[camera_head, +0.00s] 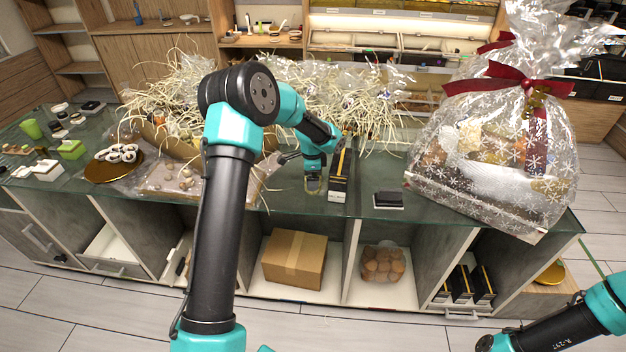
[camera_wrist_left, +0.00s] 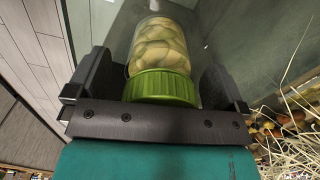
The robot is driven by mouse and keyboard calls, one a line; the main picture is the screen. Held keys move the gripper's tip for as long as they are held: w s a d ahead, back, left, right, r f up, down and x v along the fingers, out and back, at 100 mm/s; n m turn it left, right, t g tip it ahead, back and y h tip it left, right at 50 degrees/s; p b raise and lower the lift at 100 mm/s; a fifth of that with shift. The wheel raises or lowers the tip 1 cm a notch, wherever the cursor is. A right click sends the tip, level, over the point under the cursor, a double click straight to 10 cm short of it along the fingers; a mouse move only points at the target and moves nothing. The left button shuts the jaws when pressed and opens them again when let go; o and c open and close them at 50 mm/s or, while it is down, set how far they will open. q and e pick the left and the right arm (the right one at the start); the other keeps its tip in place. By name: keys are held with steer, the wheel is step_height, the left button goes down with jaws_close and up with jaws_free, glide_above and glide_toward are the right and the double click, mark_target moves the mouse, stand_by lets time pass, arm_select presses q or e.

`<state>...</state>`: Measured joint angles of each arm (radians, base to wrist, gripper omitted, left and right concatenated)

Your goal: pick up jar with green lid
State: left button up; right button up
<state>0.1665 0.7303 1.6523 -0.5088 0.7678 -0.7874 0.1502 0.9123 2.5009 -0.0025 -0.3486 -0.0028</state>
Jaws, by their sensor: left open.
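The jar with the green lid shows large in the left wrist view, with its ribbed green lid (camera_wrist_left: 160,88) toward me and its clear body (camera_wrist_left: 158,45) full of pale yellow-green pieces. My left gripper (camera_wrist_left: 157,75) is open, one finger on each side of the jar around the lid. I cannot tell whether either finger touches it.
A black box (camera_head: 339,180) stands just right of the left gripper, and a dark flat item (camera_head: 388,200) lies farther right. A wrapped hamper with a red bow (camera_head: 500,150) fills the counter's right end. Straw-filled hampers (camera_head: 350,100) lie behind. Counter's front edge is close.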

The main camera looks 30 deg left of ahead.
arm_select(q)
steer(key=shift+f, duration=0.15)
stand_by(0.3)
steer(key=c, duration=1.2)
steer(key=shift+c, duration=0.2)
steer(key=shift+r, duration=1.4)
steer(key=s+d+r, duration=0.2)
steer(key=s+d, duration=0.6)
steer(key=s, duration=0.5)
steer(key=shift+s+d, duration=0.2)
steer(key=shift+s, duration=0.1)
steer(key=shift+r, duration=0.1)
